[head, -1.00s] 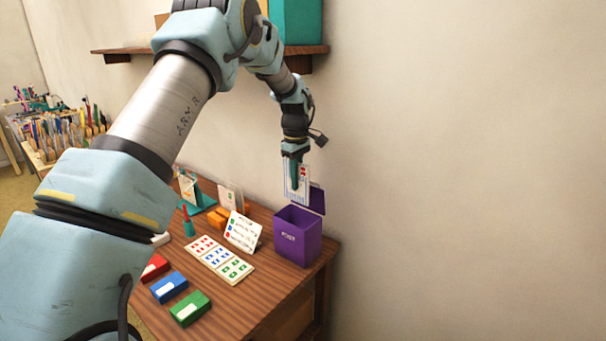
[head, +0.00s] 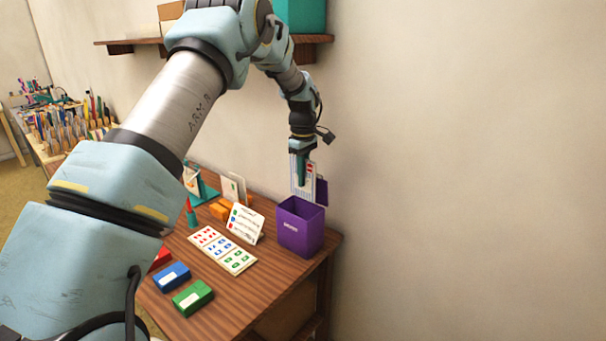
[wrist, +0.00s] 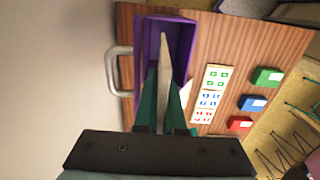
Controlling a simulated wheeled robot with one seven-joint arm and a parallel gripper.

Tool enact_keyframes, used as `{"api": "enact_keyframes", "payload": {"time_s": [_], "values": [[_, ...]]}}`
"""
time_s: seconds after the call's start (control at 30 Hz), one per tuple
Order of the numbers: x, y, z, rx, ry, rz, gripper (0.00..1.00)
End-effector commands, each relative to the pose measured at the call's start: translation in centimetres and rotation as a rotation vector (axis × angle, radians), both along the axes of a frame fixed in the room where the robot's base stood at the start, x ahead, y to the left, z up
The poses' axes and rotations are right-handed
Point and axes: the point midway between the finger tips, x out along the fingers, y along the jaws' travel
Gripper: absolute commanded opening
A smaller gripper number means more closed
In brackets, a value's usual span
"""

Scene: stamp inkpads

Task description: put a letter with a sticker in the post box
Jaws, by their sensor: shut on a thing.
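My gripper (head: 303,172) is shut on a letter (head: 311,190), a pale card with blue lines and a small red mark near its top. The letter hangs upright just above the purple post box (head: 300,231), its lower edge close to the opening. The box stands at the right end of the table with its lid raised at the back. In the wrist view the letter (wrist: 164,75) shows edge-on between the green fingers (wrist: 163,105), over the open purple box (wrist: 181,40). I cannot tell whether its lower edge is inside the box.
Sheets of red, blue and green stickers (head: 222,249) lie left of the box, beside a standing instruction card (head: 245,222). A blue pad (head: 171,276) and a green pad (head: 193,297) lie nearer. A shelf (head: 315,38) is on the wall above. The wall is close behind the box.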

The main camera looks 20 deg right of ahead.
Motion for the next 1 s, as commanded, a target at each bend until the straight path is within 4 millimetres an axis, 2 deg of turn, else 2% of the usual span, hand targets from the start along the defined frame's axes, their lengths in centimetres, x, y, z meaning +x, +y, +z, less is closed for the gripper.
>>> {"api": "enact_keyframes", "payload": {"time_s": [0.1,0.6,1.0], "values": [[0.0,0.0,-1.5,0.001,0.000,-0.001,0.00],[0.0,0.0,-5.9,0.001,0.000,0.000,0.00],[0.0,0.0,-6.5,0.000,0.000,-0.001,0.00]]}}
